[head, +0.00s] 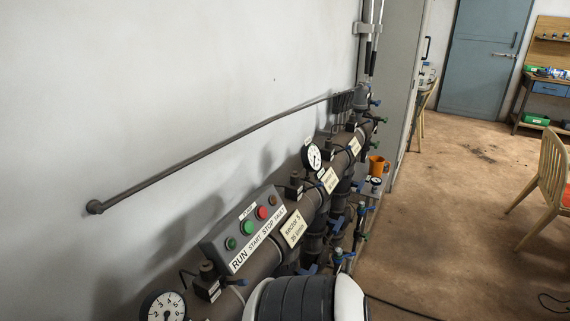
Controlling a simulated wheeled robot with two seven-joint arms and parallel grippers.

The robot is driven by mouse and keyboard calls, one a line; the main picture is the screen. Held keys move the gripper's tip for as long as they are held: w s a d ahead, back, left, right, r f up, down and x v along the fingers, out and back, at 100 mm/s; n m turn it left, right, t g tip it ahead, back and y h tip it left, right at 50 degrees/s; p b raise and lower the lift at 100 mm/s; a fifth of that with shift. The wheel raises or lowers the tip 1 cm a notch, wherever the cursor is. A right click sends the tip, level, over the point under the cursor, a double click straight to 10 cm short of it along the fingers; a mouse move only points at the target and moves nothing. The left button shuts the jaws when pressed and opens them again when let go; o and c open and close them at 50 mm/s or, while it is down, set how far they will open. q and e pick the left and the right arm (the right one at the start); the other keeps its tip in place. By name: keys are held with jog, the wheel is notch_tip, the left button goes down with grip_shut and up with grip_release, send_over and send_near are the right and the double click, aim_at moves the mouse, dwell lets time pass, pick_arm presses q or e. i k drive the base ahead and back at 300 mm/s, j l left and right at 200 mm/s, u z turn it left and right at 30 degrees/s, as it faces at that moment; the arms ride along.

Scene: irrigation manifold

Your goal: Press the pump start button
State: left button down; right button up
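A grey pump control box (218,242) is on the manifold by the wall, left of the lower middle in the head view. Its label strip reads RUN, START, STOP, FAULT. The green start button (247,227) is in plain view, between a smaller green run lamp (231,243) and the red stop button (262,212). A small dark brownish fault lamp (273,200) is at the far end. Neither of my grippers is in view. A black and white part of mine shows at the bottom edge, right of the box.
The manifold pipe (311,203) runs along the wall, with gauges (164,306), blue and green valve handles and label plates. A dark rail (200,157) slopes along the wall above. An orange cup (376,165) is beyond. Open floor lies right, with a wooden chair (549,180) and a cable (400,307).

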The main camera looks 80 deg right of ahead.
aim_at(248, 226)
jog(key=z, duration=2.25)
